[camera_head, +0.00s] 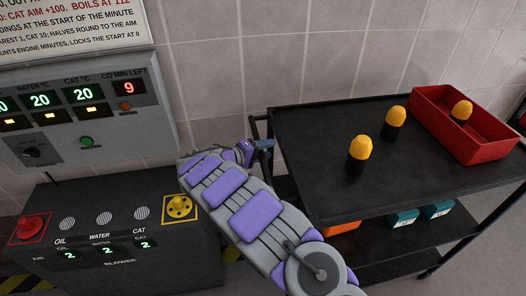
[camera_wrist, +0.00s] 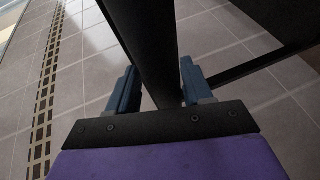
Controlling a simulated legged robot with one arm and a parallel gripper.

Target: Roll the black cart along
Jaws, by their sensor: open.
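The black cart (camera_head: 310,130) stands at the right in the head view, with a flat top and a lower shelf. Its handle bar (camera_head: 256,128) is at the top's left end. My gripper (camera_head: 264,144) is at that handle end, partly hidden by my purple and grey arm. In the wrist view my gripper (camera_wrist: 158,90) is open, with one blue finger on each side of a black bar (camera_wrist: 150,45) of the cart. The bar runs between the fingers, and a gap shows beside it. I cannot tell whether either finger touches it.
Two yellow-topped black items (camera_head: 359,154) stand on the cart top, and another sits in a red tray (camera_head: 462,150). Teal boxes (camera_head: 404,218) and an orange item (camera_head: 342,228) are below. A blower console (camera_head: 120,250) and wall panel (camera_head: 85,110) stand left. A tiled wall is behind.

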